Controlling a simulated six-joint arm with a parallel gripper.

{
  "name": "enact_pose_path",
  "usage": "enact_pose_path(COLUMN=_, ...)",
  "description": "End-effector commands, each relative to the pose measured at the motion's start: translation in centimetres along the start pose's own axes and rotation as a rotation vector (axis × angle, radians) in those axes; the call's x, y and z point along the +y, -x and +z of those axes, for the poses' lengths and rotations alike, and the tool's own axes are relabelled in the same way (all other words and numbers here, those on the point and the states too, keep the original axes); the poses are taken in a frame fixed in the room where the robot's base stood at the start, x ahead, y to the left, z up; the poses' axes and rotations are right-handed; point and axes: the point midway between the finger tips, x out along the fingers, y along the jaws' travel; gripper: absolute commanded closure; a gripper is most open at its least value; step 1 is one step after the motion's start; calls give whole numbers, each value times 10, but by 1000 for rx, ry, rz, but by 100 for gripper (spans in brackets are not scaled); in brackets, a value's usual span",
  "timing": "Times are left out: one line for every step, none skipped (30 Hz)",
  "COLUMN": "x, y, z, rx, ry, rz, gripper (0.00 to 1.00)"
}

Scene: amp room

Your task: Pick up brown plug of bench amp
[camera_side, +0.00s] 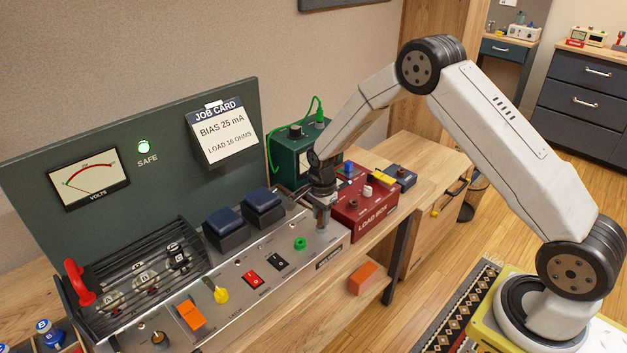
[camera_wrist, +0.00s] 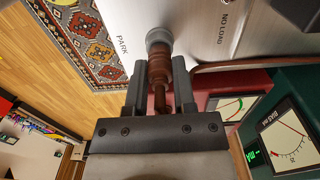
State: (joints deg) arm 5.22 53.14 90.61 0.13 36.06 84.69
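The brown plug (camera_wrist: 160,72) stands between my gripper's two fingers in the wrist view. Its far end meets a round grey collar (camera_wrist: 158,38) on the metal panel, between the words PARK and NO LOAD. My gripper (camera_wrist: 160,80) has one finger close on each side of the plug; I cannot tell whether both press on it. In the side view my gripper (camera_side: 322,192) points down over the right end of the bench amp (camera_side: 228,268), beside the red load box. The plug is mostly hidden there.
The red load box (camera_side: 372,222) stands just right of my gripper, with a green meter box (camera_side: 290,158) behind it. Two dark blue-topped blocks (camera_side: 244,212) are to the left on the amp. An orange block (camera_side: 363,278) lies below the amp's right end.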

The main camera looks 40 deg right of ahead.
Motion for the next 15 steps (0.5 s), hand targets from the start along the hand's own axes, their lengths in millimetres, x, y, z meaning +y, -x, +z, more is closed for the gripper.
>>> enact_pose_path(x=0, y=0, z=0, rx=0, ry=0, rz=0, gripper=100)
enact_pose_path(x=0, y=0, z=0, rx=0, ry=0, rz=0, gripper=100)
enact_pose_path(x=0, y=0, z=0, rx=0, ry=0, rz=-1, gripper=100)
enact_pose_path(x=0, y=0, z=0, rx=0, ry=0, rz=-1, gripper=100)
enact_pose_path(x=0, y=0, z=0, rx=0, ry=0, rz=-1, gripper=100)
enact_pose_path(x=0, y=0, z=0, rx=0, ry=0, rz=-1, gripper=100)
enact_pose_path(x=0, y=0, z=0, rx=0, ry=0, rz=-1, gripper=100)
enact_pose_path(x=0, y=0, z=0, rx=0, ry=0, rz=-1, gripper=100)
enact_pose_path(x=0, y=0, z=0, rx=0, ry=0, rz=-1, gripper=100)
enact_pose_path(x=0, y=1, z=0, rx=0, ry=0, rz=-1, gripper=100)
enact_pose_path(x=0, y=1, z=0, rx=0, ry=0, rz=-1, gripper=100)
enact_pose_path(x=0, y=2, z=0, rx=0, ry=0, rz=-1, gripper=100)
enact_pose_path(x=0, y=3, z=0, rx=0, ry=0, rz=0, gripper=100)
enact_pose_path(x=0, y=4, z=0, rx=0, ry=0, rz=0, gripper=100)
enact_pose_path(x=0, y=6, z=0, rx=0, ry=0, rz=0, gripper=100)
